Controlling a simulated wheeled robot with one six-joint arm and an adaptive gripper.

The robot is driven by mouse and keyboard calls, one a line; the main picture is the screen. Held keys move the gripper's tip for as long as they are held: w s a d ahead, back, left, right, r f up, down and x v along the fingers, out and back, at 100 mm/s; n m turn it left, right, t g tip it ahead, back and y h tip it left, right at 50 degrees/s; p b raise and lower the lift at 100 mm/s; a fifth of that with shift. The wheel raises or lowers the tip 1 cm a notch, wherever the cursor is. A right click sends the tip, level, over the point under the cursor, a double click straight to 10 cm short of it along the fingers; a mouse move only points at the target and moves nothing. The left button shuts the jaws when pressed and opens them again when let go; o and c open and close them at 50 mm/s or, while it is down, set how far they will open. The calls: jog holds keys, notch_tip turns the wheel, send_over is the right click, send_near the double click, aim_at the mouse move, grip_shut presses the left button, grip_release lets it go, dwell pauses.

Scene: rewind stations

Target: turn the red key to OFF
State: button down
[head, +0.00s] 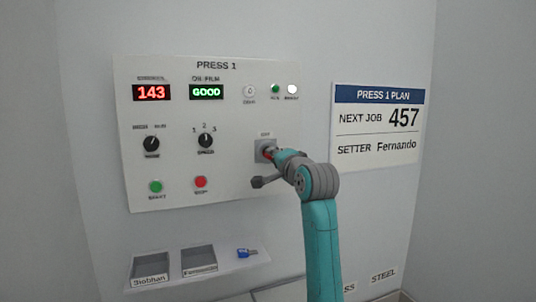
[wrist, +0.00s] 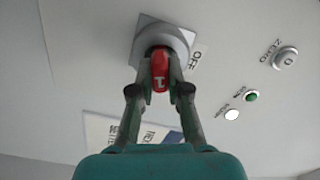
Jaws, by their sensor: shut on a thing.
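The red key (wrist: 159,72) sits in a grey square lock plate (wrist: 178,38) on the white panel. The word OFF is printed beside the plate in the wrist view. My gripper (wrist: 160,80) is shut on the red key, one finger on each side of it. In the head view the lock plate (head: 261,149) is at the panel's lower right, under a small label, and my gripper (head: 272,155) reaches it from the right. There the key is mostly hidden by my gripper. I cannot tell which way the key points.
The PRESS 1 panel (head: 222,120) carries two displays, knobs, buttons and lamps left of and above the lock. A plan sign (head: 378,125) hangs to the right. Below, a shelf holds two labelled trays (head: 198,261) and a blue key (head: 247,253).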

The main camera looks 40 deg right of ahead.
jog(key=shift+n, duration=1.2)
jog(key=n, duration=0.5)
jog(key=shift+d, duration=0.1)
jog(key=shift+n, duration=0.8)
jog(key=n, duration=0.5)
jog(key=c, duration=1.5)
grip_release()
jog(key=shift+n, duration=0.5)
jog(key=shift+c, duration=0.2)
jog(key=o, duration=0.5)
